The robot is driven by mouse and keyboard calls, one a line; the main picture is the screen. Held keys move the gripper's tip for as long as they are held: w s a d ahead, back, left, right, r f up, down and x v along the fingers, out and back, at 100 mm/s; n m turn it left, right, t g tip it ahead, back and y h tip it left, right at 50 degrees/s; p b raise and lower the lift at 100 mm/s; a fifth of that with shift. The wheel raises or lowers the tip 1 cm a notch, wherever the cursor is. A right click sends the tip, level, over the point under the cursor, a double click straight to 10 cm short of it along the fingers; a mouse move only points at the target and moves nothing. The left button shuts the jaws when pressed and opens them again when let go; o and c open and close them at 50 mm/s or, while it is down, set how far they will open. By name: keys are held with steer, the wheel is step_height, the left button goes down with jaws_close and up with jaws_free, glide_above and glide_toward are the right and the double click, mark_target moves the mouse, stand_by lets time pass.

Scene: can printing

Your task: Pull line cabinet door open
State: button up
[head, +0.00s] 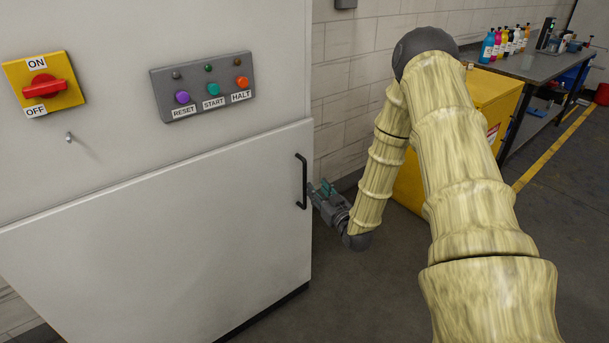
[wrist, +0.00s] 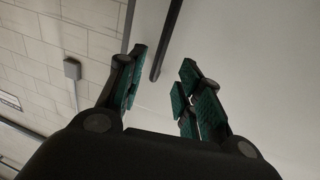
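The line cabinet door (head: 180,235) is a wide pale panel on the lower cabinet front and looks shut. Its black vertical bar handle (head: 302,182) is near the right edge. My gripper (head: 314,190) is at the handle's right side, close to its lower half. In the wrist view my gripper (wrist: 163,58) is open, with its green-padded fingers spread apart. The dark handle (wrist: 167,42) shows in the gap between the fingers, and the pale door (wrist: 255,60) fills the right side. I cannot tell whether a finger touches the handle.
Above the door are a red ON/OFF switch (head: 43,85) and a grey button panel (head: 205,86). A yellow cabinet (head: 492,97) stands behind my arm. A workbench (head: 530,66) with several bottles is at the back right. The floor (head: 380,290) before the door's right side is clear.

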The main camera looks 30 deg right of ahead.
steer(key=w+d+p, duration=0.1)
steer(key=w+p, duration=0.1)
steer(key=w, duration=0.8)
steer(key=shift+w, duration=0.2)
jaws_close()
